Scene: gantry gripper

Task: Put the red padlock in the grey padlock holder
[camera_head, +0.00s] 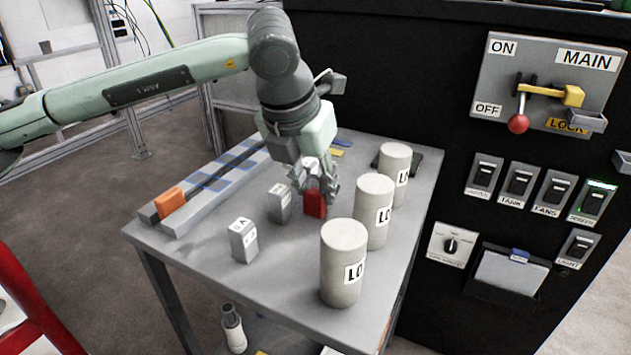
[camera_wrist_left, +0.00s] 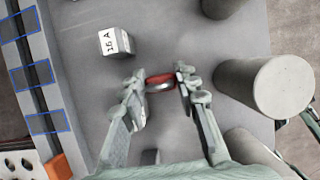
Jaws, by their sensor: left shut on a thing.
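The red padlock (camera_head: 316,204) is low over or on the grey table, between the white cylinders and the small grey blocks. My left gripper (camera_head: 315,188) comes down over it from above and is shut on it. In the left wrist view the padlock (camera_wrist_left: 159,79) sits between the two fingertips (camera_wrist_left: 161,86), with its metal shackle towards the palm. I cannot tell whether it touches the table. A small grey box (camera_head: 587,121) on the black panel, beside the LOCK label, looks like the padlock holder. My right gripper is not in view.
Several white cylinders, the nearest (camera_head: 343,264), stand along the table's right side. Two grey blocks (camera_head: 243,241) (camera_head: 280,203) stand left of the padlock. A rail with an orange piece (camera_head: 170,203) lines the left edge. The panel has a red-knobbed lever (camera_head: 518,124) and several switches.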

